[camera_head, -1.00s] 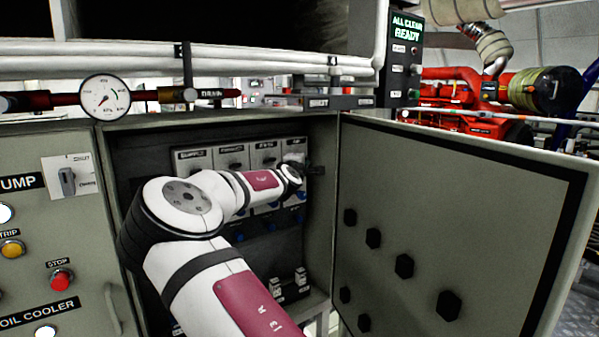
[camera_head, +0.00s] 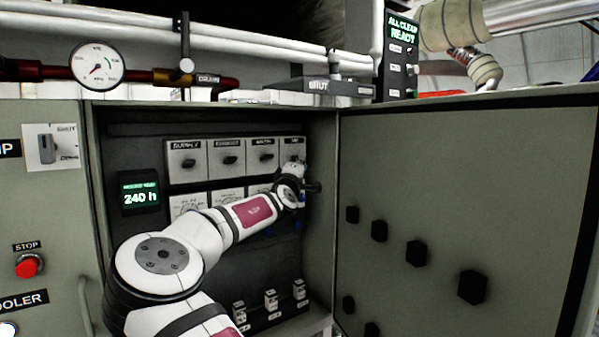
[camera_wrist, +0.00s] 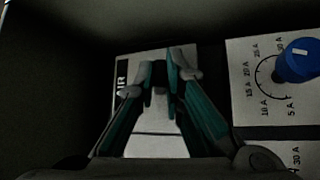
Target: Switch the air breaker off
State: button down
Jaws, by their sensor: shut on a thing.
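The air breaker (camera_head: 291,145) is a pale plate at the right end of the top breaker row in the open cabinet. My wrist covers most of it in the head view. In the wrist view the breaker plate (camera_wrist: 157,146) shows with part of its label, ending in "IR", at the left. My gripper (camera_wrist: 162,76) is shut on the small dark breaker handle (camera_wrist: 160,70), which is mostly hidden between the fingertips. The handle's exact position is hard to read.
The breakers labelled SUPPLY (camera_head: 187,160), another (camera_head: 227,158) and a third (camera_head: 263,156) sit left of it. A blue dial (camera_wrist: 296,62) is close beside my gripper. The open cabinet door (camera_head: 440,200) stands at the right.

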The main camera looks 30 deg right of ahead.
jog(key=shift+f, duration=0.1)
dwell(0.3)
jog(key=c, duration=1.7)
grip_release()
jog(key=shift+a, duration=0.1)
jog(key=v, duration=1.2)
